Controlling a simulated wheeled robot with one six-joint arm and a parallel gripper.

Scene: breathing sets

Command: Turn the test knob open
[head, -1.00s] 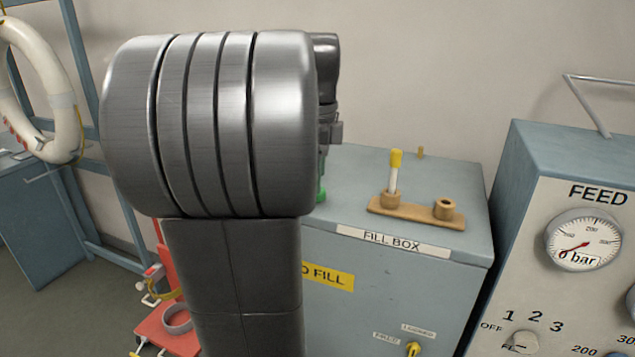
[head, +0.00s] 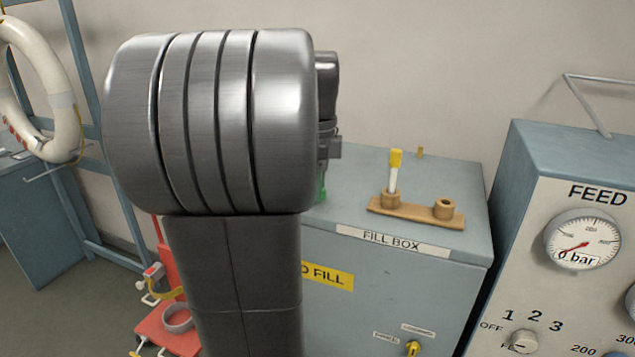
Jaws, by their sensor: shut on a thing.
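My gripper (head: 322,172) shows only as a thin strip at the right edge of my large metal arm link, over the left part of the fill box top. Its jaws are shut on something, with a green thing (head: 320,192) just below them. My arm hides most of both, so I cannot tell whether the green part is the test knob. No knob labelled as test is in clear view.
The fill box (head: 400,260) carries a tan holder (head: 418,212) with a yellow-topped white stick (head: 394,172), right of my gripper. A yellow knob (head: 413,349) is on its front. The feed panel (head: 535,220) stands right; its gauge (head: 582,240) reads 0 bar.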

